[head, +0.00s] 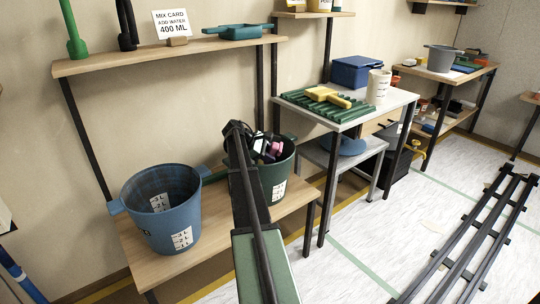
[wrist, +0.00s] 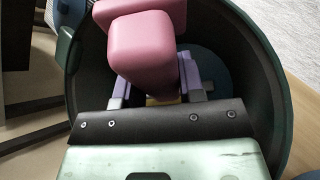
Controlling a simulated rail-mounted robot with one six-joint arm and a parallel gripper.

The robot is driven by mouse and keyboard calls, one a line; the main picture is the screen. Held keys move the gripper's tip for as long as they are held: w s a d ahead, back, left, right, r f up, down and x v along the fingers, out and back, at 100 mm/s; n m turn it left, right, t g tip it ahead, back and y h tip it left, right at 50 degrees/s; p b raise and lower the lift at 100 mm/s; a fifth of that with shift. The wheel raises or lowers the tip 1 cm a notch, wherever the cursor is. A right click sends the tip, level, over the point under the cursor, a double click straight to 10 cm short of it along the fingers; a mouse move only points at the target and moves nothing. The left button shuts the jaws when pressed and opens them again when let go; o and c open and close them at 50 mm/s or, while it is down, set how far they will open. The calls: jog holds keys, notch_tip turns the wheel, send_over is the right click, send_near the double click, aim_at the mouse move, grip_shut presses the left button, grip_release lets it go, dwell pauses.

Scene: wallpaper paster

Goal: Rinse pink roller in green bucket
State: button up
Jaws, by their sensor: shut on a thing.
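The green bucket (head: 282,184) stands on the low wooden bench, partly hidden behind my arm in the head view. In the wrist view its dark green wall (wrist: 272,75) curves around my gripper (wrist: 157,88). My gripper is shut on the pink roller, with purple-grey fingers on either side below it. The pink roller (wrist: 145,45) shows large in the wrist view, within the bucket's outline. In the head view a small pink part (head: 276,147) shows at the bucket's mouth. A blue patch (wrist: 214,72) shows low inside the bucket; I cannot tell whether the roller touches it.
A blue bucket (head: 160,215) with level labels stands left of the green one on the bench (head: 213,232). A shelf (head: 170,57) with a card and tray is above. A table (head: 395,98) with a green ribbed rack is right. A dark rail frame lies on the floor.

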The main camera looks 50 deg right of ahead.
jog(key=shift+f+b, duration=1.35)
jog(key=shift+f, duration=0.1)
dwell(0.4)
